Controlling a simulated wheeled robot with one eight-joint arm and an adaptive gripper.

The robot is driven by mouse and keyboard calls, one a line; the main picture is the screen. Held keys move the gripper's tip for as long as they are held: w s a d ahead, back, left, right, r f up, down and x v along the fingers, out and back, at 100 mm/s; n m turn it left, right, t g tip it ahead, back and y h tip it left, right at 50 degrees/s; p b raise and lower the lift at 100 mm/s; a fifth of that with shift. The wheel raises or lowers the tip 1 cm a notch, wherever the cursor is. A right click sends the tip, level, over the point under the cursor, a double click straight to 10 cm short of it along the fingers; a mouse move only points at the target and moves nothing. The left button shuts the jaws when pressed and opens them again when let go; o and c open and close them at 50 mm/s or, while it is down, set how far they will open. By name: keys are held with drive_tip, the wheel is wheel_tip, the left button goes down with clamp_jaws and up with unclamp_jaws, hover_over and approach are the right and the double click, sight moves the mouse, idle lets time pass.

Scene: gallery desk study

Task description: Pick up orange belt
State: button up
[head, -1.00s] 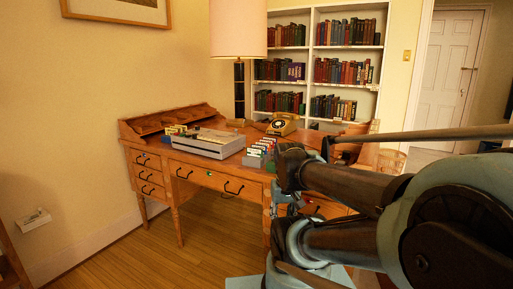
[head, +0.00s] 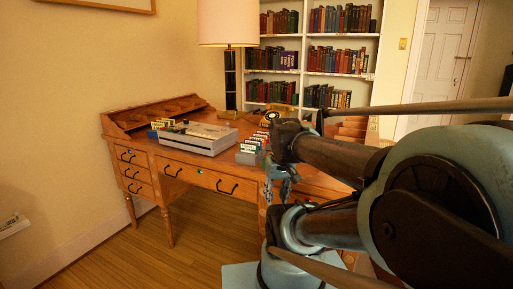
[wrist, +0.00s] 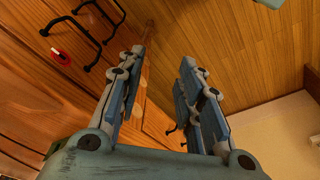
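I cannot make out an orange belt in either view. My arm hides part of the desk's right side in the head view. My gripper (wrist: 162,62) is open and empty in the wrist view, its two blue-grey fingers apart beside the desk's drawer fronts. In the head view, my gripper (head: 281,185) hangs in front of the desk's right half. The wooden desk (head: 225,183) stands against the wall, with a grey and white box-shaped device (head: 197,138) on top.
A row of small upright items (head: 250,149) stands on the desk, right of the device. A lamp (head: 229,25) stands at the desk's back, before a bookcase (head: 311,75). A small red item (wrist: 60,57) is on the desk front. Wooden floor (head: 185,245) is clear at left.

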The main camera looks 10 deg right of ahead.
drive_tip(key=w+d+r+n+y, duration=0.1)
drive_tip(key=w+r+n, duration=0.2)
drive_tip(key=w+r, duration=0.45)
drive_tip(key=w+d+r+n+y, duration=0.15)
drive_tip(key=w+r, duration=0.35)
drive_tip(key=w, duration=0.6)
drive_tip(key=w+d+r+n, duration=0.1)
drive_tip(key=w+r+n, duration=0.2)
drive_tip(key=w+r, duration=0.55)
drive_tip(key=w+d+n+y, duration=0.1)
drive_tip(key=w+d+n, duration=0.2)
drive_tip(key=w, duration=0.8)
drive_tip(key=x, duration=1.1)
drive_tip(key=shift+w+a+f, duration=0.15)
drive_tip(key=shift+w+a, duration=0.15)
drive_tip(key=shift+a+x, duration=0.15)
drive_tip(key=shift+x, duration=1.2)
drive_tip(key=shift+a+x, duration=0.1)
drive_tip(key=shift+x, duration=1.25)
drive_tip(key=shift+w, duration=0.15)
drive_tip(key=shift+c, duration=0.5)
clamp_jaws()
